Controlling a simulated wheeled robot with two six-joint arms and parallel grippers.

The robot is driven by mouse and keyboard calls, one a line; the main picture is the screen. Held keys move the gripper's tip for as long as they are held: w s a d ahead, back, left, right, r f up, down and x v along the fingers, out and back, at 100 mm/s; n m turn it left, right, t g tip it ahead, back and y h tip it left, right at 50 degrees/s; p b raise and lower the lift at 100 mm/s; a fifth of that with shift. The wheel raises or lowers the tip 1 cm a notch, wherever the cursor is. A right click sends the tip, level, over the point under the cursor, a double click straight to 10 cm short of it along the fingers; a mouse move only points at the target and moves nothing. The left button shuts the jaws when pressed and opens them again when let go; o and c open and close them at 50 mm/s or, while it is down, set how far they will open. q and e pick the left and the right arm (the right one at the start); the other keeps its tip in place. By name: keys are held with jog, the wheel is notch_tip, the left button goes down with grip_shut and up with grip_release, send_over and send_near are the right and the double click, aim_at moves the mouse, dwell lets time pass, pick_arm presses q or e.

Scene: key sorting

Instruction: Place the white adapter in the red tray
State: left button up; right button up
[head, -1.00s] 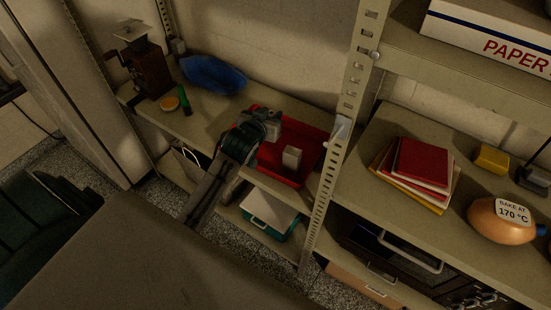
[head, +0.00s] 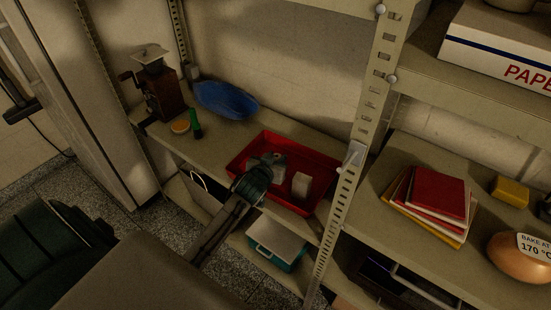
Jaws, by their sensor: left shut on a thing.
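The red tray (head: 321,157) lies on the middle shelf against the wall. A small pale box-shaped block (head: 301,185) stands in its right part. My left gripper (head: 266,163) is over the left part of the tray, shut on a pale, whitish thing that looks like the white adapter (head: 252,172). The gripper hides part of the held thing. I cannot tell whether the held thing touches the tray floor. My right gripper is not in view.
A teal box (head: 277,246) sits on the shelf below.

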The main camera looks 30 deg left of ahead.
pick_arm(q)
jog(key=o, duration=1)
jog(key=shift+r, duration=0.1)
jog(key=v, duration=1.2)
